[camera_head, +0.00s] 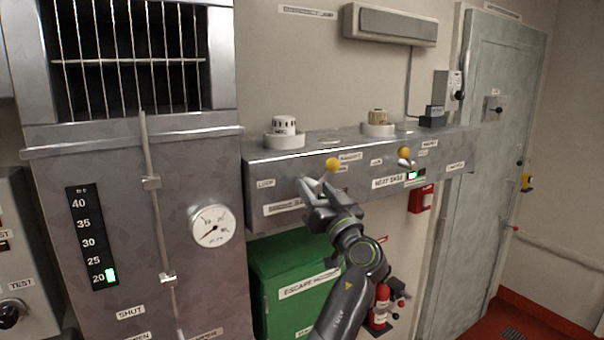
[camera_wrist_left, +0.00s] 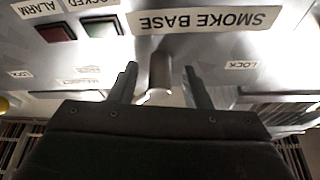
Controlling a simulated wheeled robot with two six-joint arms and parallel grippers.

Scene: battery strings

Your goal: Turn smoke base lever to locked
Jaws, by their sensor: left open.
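The smoke base lever, with a yellow knob (camera_head: 333,164), is on the front of the grey wall box. My left gripper (camera_head: 318,188) is at this lever, its fingers by the lever's lower part. In the left wrist view the lever's metal shaft (camera_wrist_left: 159,70) stands between the two parted fingers of the left gripper (camera_wrist_left: 160,84), with gaps at both sides. The SMOKE BASE label (camera_wrist_left: 208,20) appears upside down above it. The ALARM window (camera_wrist_left: 52,33) looks dark red and the LOCKED window (camera_wrist_left: 100,29) dull green. The knob is out of the wrist view. My right gripper is not in view.
A second lever with a yellow knob (camera_head: 404,153) sits right, near the HEAT BASE label (camera_head: 388,182) and a lit green window (camera_head: 412,175). A green cabinet (camera_head: 285,262) is below; a gauge (camera_head: 212,226) is left.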

